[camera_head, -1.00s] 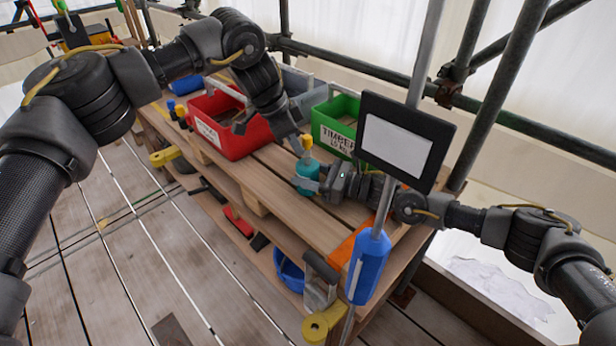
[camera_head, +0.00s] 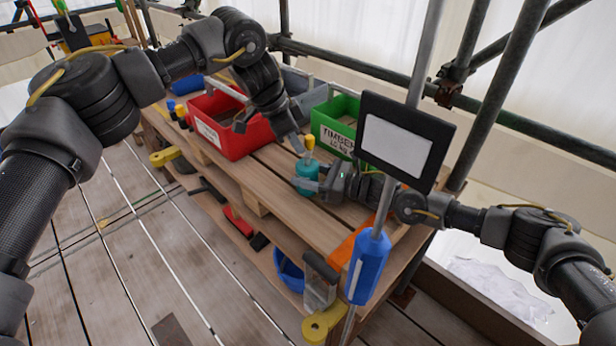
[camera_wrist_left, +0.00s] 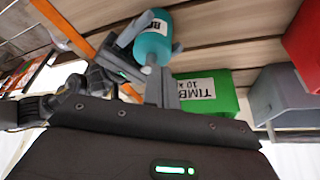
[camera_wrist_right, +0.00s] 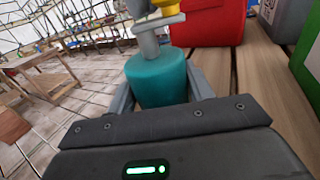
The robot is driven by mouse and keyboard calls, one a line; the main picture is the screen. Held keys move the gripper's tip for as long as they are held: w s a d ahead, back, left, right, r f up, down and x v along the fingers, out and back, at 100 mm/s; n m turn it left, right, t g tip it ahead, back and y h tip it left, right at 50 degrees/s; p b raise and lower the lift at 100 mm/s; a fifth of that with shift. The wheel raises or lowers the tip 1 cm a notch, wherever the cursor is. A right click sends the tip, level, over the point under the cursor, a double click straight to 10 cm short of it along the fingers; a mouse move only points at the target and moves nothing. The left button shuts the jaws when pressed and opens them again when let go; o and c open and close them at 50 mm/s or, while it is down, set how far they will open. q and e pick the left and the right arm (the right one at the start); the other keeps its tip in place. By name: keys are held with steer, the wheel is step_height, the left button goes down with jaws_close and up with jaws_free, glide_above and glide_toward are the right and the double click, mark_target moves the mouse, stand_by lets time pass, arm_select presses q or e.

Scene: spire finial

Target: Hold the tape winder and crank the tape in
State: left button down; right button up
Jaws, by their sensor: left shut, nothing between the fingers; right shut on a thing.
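The tape winder (camera_head: 306,178) is a teal cylinder with a yellow crank knob (camera_head: 310,142) on top, above the pallet-wood bench. My right gripper (camera_head: 310,186) is shut around its body from the right. The right wrist view shows the teal body (camera_wrist_right: 157,80) between the fingers, with a grey crank arm (camera_wrist_right: 148,45) and yellow knob (camera_wrist_right: 165,8) above. My left gripper (camera_head: 297,142) is shut and empty just left of the knob; whether it touches is unclear. In the left wrist view, its closed fingers (camera_wrist_left: 160,85) are close to the winder (camera_wrist_left: 153,45). No tape can be made out.
A red bin (camera_head: 222,128) stands behind and left of the winder. A green timber bin (camera_head: 335,122) stands behind right, beside a grey bin (camera_head: 304,90). A pole with a blue handle (camera_head: 368,265) and a framed white panel (camera_head: 405,140) stand in front on the right.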

arm_select(q)
steer(key=shift+s+a, duration=0.2)
step_height(320, 180, up, 7)
stand_by(0.8)
stand_by(0.5)
arm_select(e)
steer(key=o, duration=1.1)
steer(key=shift+o, duration=0.2)
steer(key=shift+d, duration=0.1)
